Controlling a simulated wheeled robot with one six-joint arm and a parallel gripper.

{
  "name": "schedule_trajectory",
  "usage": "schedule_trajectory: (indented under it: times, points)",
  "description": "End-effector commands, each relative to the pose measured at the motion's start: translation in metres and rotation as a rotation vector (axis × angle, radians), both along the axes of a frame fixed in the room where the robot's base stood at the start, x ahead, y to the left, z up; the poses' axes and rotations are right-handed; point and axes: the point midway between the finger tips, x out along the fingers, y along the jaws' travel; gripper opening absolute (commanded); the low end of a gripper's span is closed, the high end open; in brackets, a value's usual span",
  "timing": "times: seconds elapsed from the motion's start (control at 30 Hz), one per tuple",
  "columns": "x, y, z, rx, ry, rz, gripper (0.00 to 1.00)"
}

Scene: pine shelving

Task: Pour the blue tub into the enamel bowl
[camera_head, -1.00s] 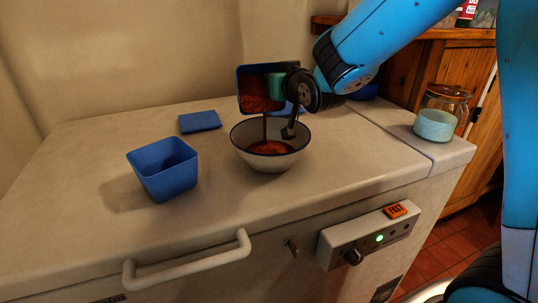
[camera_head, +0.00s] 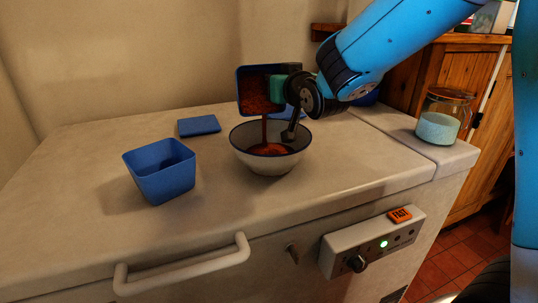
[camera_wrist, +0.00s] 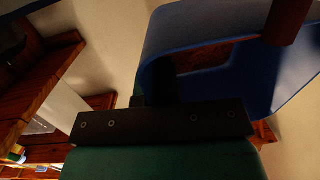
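The blue tub (camera_head: 256,92) is held tipped on its side above the enamel bowl (camera_head: 268,160), its open side turned toward the camera. Red-brown contents run from it in a thin stream (camera_head: 264,132) into the bowl, where some of the same stuff (camera_head: 268,148) lies at the bottom. The bowl is white with a dark rim and stands upright. My gripper (camera_head: 278,88) is shut on the tub's wall from the right. In the wrist view the blue tub (camera_wrist: 205,30) fills the upper right, with red-brown contents still inside.
A second blue tub (camera_head: 162,178), upright, stands left of the bowl. A flat blue lid (camera_head: 199,126) lies behind it. A glass jar (camera_head: 440,117) with pale blue contents stands at the right. A handle (camera_head: 185,268) and control box (camera_head: 370,243) project from the front.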

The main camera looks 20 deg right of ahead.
Motion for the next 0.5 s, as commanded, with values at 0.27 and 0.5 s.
schedule_trajectory:
  times: [0.27,0.5]
  points:
    - [-0.0022,0.0004,-0.0006,-0.003,-0.042,0.000,0.00]
    - [-0.0040,0.0005,0.0014,-0.006,-0.078,0.000,0.00]
